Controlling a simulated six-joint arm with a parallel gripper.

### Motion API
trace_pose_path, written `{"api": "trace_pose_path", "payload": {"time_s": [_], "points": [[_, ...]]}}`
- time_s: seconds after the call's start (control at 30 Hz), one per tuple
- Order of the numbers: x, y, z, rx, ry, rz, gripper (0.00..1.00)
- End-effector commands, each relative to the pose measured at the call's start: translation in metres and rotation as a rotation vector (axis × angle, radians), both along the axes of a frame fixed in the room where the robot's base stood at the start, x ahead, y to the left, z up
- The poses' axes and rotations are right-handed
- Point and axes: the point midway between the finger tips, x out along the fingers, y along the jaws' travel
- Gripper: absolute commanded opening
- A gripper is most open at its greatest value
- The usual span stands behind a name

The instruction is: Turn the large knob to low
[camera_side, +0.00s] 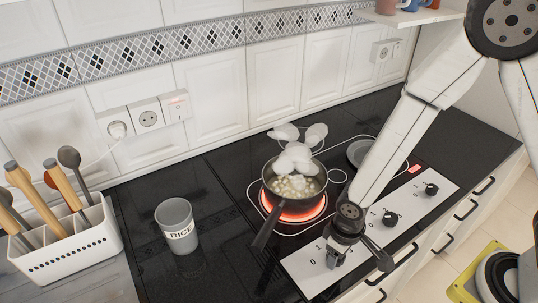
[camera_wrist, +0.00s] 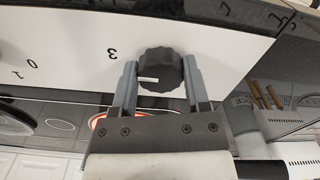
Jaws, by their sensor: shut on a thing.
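The large knob (camera_wrist: 160,68) is black with a ribbed edge. It sits on a white control panel (camera_wrist: 60,40) in the wrist view. My gripper (camera_wrist: 160,76) has one finger on each side of it and is shut on it. A white line on the knob's face points left in the wrist view. A printed 3 is on the panel to the left of the knob; other marks around it are hidden. In the side view my gripper (camera_side: 335,256) is at the near end of the panel (camera_side: 305,275) and mostly covers the knob.
Two smaller black knobs (camera_side: 390,218) (camera_side: 431,189) are farther along the panel. A pan (camera_side: 270,222) with steaming food stands on a glowing red burner (camera_side: 318,215). A RICE mug (camera_side: 176,220) and a white utensil holder (camera_side: 85,245) stand to the left.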

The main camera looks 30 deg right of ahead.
Motion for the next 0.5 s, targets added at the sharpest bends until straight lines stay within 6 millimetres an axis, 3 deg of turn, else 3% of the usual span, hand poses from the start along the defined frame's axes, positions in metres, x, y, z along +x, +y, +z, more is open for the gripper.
{"api": "trace_pose_path", "payload": {"time_s": [0.5], "points": [[0.0001,-0.0005,0.0003,0.0,0.0,0.102,0.01]]}}
